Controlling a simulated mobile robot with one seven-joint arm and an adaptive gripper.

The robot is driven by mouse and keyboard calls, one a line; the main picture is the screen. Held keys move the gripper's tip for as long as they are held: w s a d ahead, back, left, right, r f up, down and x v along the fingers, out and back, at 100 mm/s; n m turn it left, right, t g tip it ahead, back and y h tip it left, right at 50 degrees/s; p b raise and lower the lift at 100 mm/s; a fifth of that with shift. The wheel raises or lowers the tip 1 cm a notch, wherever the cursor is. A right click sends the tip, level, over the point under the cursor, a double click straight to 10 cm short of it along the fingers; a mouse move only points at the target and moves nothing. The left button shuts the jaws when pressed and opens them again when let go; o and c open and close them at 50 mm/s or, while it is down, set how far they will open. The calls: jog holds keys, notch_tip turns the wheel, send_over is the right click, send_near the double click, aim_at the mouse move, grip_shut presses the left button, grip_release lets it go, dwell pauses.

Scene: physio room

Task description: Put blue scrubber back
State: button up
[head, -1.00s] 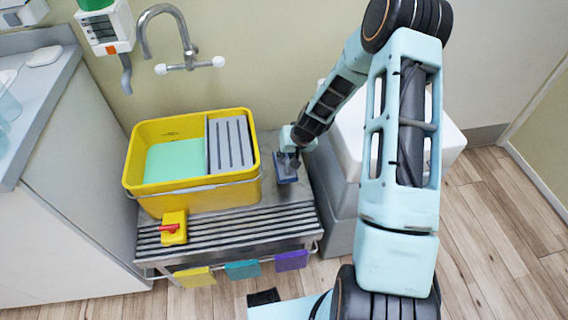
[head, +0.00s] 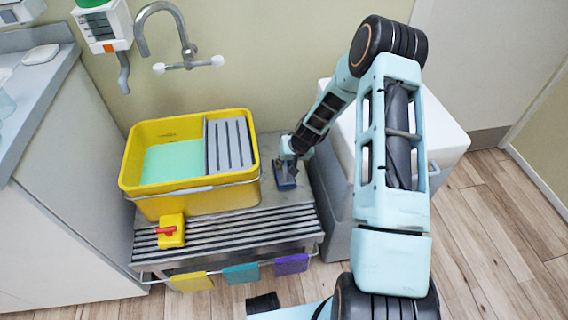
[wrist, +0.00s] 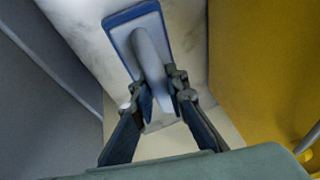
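The blue scrubber (head: 286,178) has a flat blue body and a raised grey handle. It lies on the metal top of the cart, right of the yellow bucket (head: 160,205). In the wrist view, the scrubber (wrist: 150,38) points away from me with its handle in line with my gripper. My gripper (wrist: 160,92) has its two fingers drawn in on both sides of the near part of the handle, and they look closed on it. The head view shows my gripper (head: 287,162) low over the scrubber, hiding part of it.
The bucket's yellow wall (wrist: 245,75) stands close on the right in the wrist view. A white-topped grey bin (head: 440,150) is right of the cart. A yellow block with a red part (head: 171,232) sits on the slatted shelf (head: 240,225). Coloured cloths (head: 241,273) hang in front.

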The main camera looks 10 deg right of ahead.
jog(key=o, duration=0.4)
jog(key=shift+r, duration=0.15)
jog(key=p+v, duration=0.3)
jog(key=v, duration=0.9)
